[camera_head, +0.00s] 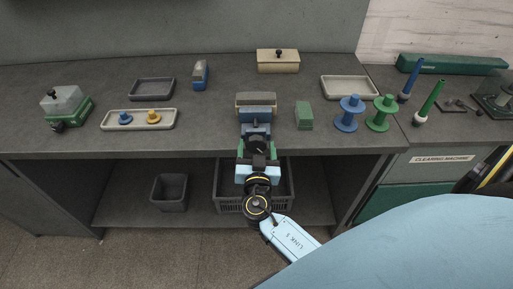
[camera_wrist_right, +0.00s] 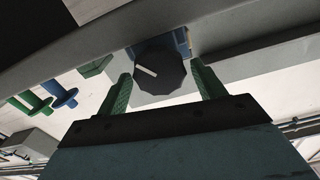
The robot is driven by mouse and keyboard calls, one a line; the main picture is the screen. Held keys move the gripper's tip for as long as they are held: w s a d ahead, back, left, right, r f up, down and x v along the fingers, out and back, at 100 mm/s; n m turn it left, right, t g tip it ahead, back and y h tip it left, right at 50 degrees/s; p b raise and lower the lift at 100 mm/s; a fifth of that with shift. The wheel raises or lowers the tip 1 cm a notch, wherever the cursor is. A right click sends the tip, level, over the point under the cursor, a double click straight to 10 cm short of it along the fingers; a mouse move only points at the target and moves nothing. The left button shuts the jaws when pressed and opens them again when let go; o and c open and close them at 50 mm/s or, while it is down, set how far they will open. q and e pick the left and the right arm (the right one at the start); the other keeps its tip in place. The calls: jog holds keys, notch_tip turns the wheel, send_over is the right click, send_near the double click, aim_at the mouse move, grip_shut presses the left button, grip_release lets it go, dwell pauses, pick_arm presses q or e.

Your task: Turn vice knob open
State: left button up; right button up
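The vice (camera_head: 257,112), blue with a beige jaw block, stands at the front edge of the workbench. Its dark faceted knob (camera_head: 257,144) faces the front; in the right wrist view the knob (camera_wrist_right: 172,80) shows a pale line on its face. My right gripper (camera_head: 257,150) is in front of the vice, with green fingers on either side of the knob. In the right wrist view my right gripper (camera_wrist_right: 162,70) is open, with gaps visible between the fingers and the knob. My left gripper is not in view.
A green block (camera_head: 304,116) stands just right of the vice. Blue (camera_head: 348,114) and green (camera_head: 381,114) spools stand further right. A grey tray (camera_head: 138,126) with two small pegged pieces lies left. A crate (camera_head: 284,196) sits on the shelf below the gripper.

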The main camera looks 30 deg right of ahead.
jog(key=c, duration=0.8)
